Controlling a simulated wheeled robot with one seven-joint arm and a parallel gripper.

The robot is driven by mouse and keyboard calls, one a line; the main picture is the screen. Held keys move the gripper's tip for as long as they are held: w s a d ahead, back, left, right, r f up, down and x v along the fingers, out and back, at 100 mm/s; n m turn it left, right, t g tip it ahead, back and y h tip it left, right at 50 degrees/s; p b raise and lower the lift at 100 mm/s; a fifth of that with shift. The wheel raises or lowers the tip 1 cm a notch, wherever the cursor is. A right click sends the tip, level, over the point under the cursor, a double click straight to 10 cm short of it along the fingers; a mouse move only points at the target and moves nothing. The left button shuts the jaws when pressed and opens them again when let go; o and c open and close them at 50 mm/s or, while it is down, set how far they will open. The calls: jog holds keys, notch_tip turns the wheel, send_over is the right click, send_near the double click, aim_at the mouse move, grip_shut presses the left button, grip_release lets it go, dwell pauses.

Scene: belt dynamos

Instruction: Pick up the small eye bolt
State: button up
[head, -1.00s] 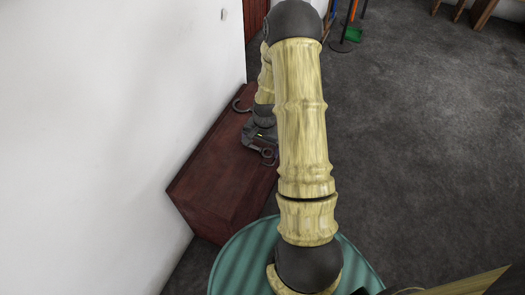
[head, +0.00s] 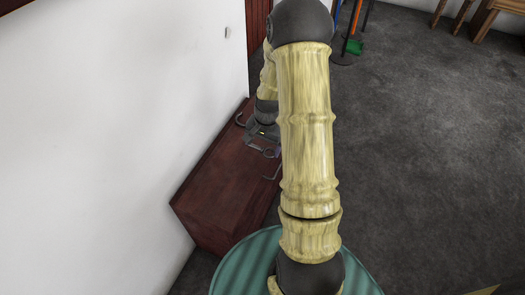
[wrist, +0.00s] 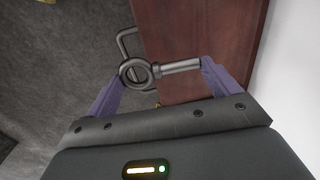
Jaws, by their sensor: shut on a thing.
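The small eye bolt (wrist: 180,67) is dark grey metal with a round ring at one end and a straight shank. In the wrist view it lies crosswise between the purple fingers of my gripper (wrist: 160,86), ring toward the left finger and shank end at the right finger. My gripper is shut on it. In the head view my gripper (head: 263,143) is partly hidden by my arm, with the bolt's ring (head: 269,153) just showing below it. The bolt appears held above the chest's edge; the exact height cannot be told.
A dark red-brown wooden chest (head: 220,190) stands against the white wall (head: 110,140). A bent metal bracket (wrist: 124,42) shows at its edge behind the bolt. A dark hook-shaped piece (head: 240,119) is near the wall.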

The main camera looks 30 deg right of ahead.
jog(key=shift+r, duration=0.9)
jog(key=w+a+f+n, duration=0.2)
jog(key=w+a+n, duration=0.1)
jog(key=a+n, duration=0.7)
jog(key=a, duration=0.3)
jog(key=shift+f+g, duration=0.15)
jog(key=shift+g, duration=0.25)
jog(key=shift+w+a, duration=0.1)
